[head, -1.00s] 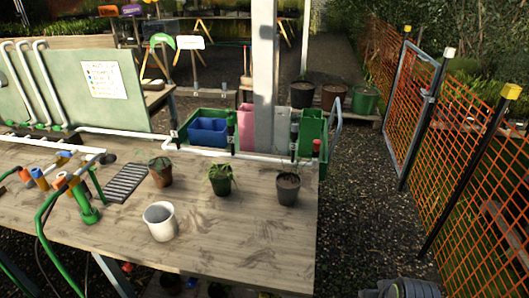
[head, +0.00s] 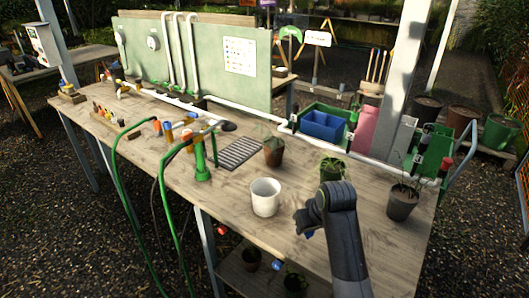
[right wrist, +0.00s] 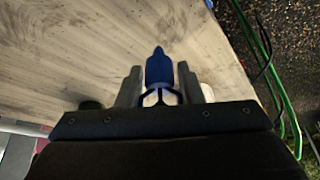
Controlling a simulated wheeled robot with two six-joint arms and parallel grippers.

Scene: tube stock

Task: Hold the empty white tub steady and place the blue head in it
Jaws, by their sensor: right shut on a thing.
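The white tub (head: 265,198) stands upright on the wooden table near its front edge in the head view. Its open top shows an empty inside. My right gripper (head: 302,222) is just right of the tub, above the table and apart from it. In the right wrist view my right gripper (right wrist: 159,80) is shut on the blue head (right wrist: 159,66), which sticks out between the two fingers. Only a small bit of blue shows in the head view. My left gripper is not in view.
A green pipe stand (head: 202,168) and a black slotted tray (head: 240,153) are left and behind. A blue bin (head: 322,126) sits at the back. Bare wood surrounds the tub.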

